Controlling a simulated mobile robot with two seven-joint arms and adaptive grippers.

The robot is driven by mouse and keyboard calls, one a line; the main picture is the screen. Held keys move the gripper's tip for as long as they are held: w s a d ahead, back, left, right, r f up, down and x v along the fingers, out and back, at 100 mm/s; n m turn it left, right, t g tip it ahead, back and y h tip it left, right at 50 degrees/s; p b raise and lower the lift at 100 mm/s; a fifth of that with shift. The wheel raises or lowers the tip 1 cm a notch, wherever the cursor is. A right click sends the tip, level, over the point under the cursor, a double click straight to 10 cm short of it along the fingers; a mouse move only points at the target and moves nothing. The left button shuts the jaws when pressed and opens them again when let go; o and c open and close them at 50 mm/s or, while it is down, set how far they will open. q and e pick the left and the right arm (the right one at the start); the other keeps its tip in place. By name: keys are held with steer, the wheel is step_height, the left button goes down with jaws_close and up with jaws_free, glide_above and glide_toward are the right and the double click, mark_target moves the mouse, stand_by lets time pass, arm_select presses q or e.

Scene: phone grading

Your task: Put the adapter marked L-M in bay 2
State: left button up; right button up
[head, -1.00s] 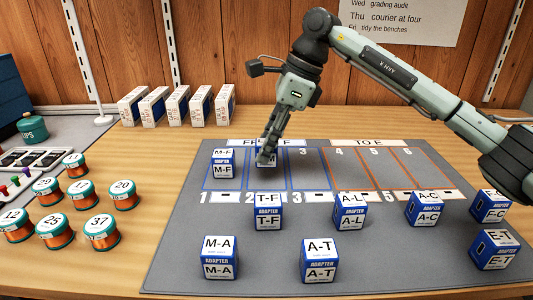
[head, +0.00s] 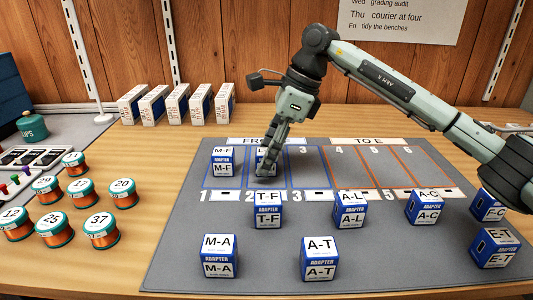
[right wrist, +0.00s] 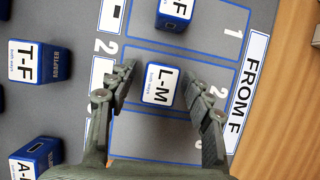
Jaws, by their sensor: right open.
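The adapter marked L-M (right wrist: 162,86) stands in bay 2 on the grey mat, its label readable in the right wrist view. In the head view the adapter (head: 262,167) is partly hidden behind my right gripper (head: 268,172). My right gripper (right wrist: 165,105) is open, with one finger on each side of the adapter and visible gaps between. Bay 2 (right wrist: 128,128) has blue outlines and a printed 2 at its end. My left gripper is not in view.
The M-F adapter (head: 222,170) stands in bay 1, just left. The T-F adapter (head: 268,218) stands in front of bay 2. Several other adapters, such as A-L (head: 350,212), stand along the mat's front. Bays 3 to 6 look empty.

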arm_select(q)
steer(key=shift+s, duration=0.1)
arm_select(e)
steer(key=shift+r, duration=0.1)
steer(key=shift+d+r, duration=0.1)
steer(key=shift+r, duration=0.15)
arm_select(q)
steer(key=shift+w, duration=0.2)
arm_select(e)
steer(key=v, duration=1.1)
steer(key=shift+r, duration=0.25)
